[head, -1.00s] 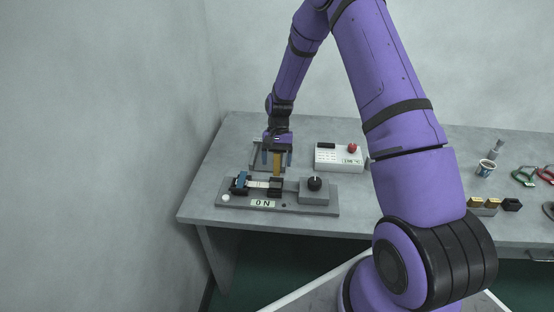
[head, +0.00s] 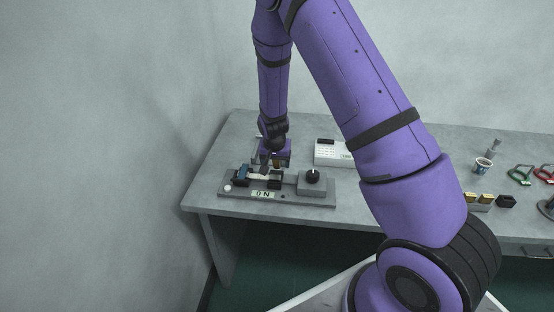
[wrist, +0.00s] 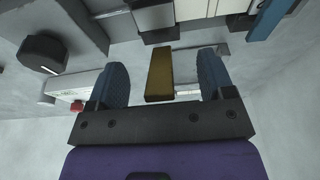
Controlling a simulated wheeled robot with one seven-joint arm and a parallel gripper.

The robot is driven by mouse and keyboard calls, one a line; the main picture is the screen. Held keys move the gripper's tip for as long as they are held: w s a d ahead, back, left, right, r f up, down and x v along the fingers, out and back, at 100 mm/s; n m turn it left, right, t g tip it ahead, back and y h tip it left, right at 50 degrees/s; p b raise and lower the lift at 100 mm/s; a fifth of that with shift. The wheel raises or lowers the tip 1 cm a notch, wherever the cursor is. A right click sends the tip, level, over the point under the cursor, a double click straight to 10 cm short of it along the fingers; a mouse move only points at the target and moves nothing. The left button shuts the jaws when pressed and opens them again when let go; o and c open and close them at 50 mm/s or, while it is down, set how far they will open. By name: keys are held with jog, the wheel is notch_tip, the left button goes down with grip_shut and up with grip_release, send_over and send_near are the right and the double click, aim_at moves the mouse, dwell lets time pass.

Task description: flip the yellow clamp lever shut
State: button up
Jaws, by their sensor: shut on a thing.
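The yellow clamp lever (wrist: 160,75) stands between the two blue-grey fingers of my gripper (wrist: 162,78) in the wrist view. The gripper is shut on it, though the picture leaves the contact at the fingers unclear. In the head view my gripper (head: 268,161) is low over the back of the clamp fixture (head: 300,198), and only a small part of the lever shows there. The fixture is a grey plate with an "ON" label, dark blocks, a pale strip between them, and a blue piece (head: 242,174) at its left.
A black knob (head: 313,176) sits on a grey block at the fixture's right. A white box (head: 328,153) stands behind, partly hidden by my arm.

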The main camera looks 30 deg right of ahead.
aim_at(275, 176)
jog(key=t+h, duration=0.1)
jog(key=s+a+f+t+h, duration=0.1)
jog(key=t, duration=0.1)
jog(key=shift+s+f, duration=0.15)
jog(key=shift+s, duration=0.1)
jog(key=shift+s+a+f, duration=0.3)
jog(key=shift+s+f, duration=0.15)
jog(key=shift+f, duration=0.45)
jog(key=shift+c, duration=0.5)
jog(key=shift+a, duration=0.1)
jog(key=shift+c, duration=0.2)
jog(key=o, duration=1.3)
jog(key=shift+s, duration=0.1)
jog(key=v, duration=1)
jog(key=shift+r, duration=0.4)
